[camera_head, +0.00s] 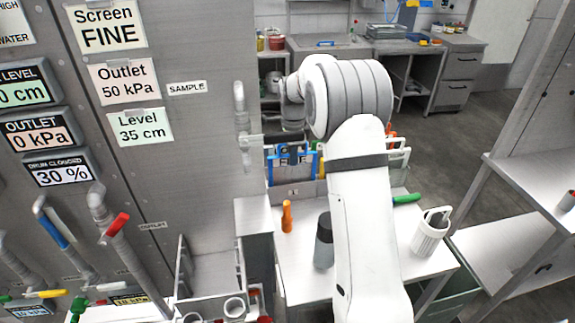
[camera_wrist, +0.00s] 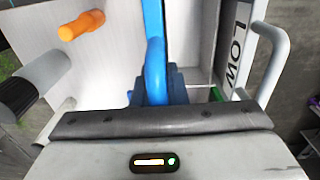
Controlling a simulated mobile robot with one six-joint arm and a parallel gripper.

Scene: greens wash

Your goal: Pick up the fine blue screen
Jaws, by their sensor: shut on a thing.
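The fine blue screen stands in a rack at the back of the white table; its blue frame (camera_head: 270,168) shows beside and below my gripper. In the wrist view its blue handle (camera_wrist: 156,70) runs up the middle, between the dark fingers. My gripper (camera_head: 291,154) is shut on the blue screen at this handle; it also shows in the wrist view (camera_wrist: 157,88). My wrist and arm hide part of the rack in the head view. A sign on the left wall reads "Screen FINE" (camera_head: 107,27).
A white-handled screen (camera_head: 398,152) stands right of the blue one. An orange-handled tool (camera_head: 287,217), a dark-and-grey cylinder (camera_head: 324,243) and a white container (camera_head: 431,233) stand on the table (camera_head: 297,262). A metal pipe (camera_head: 241,125) is close left of my gripper.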

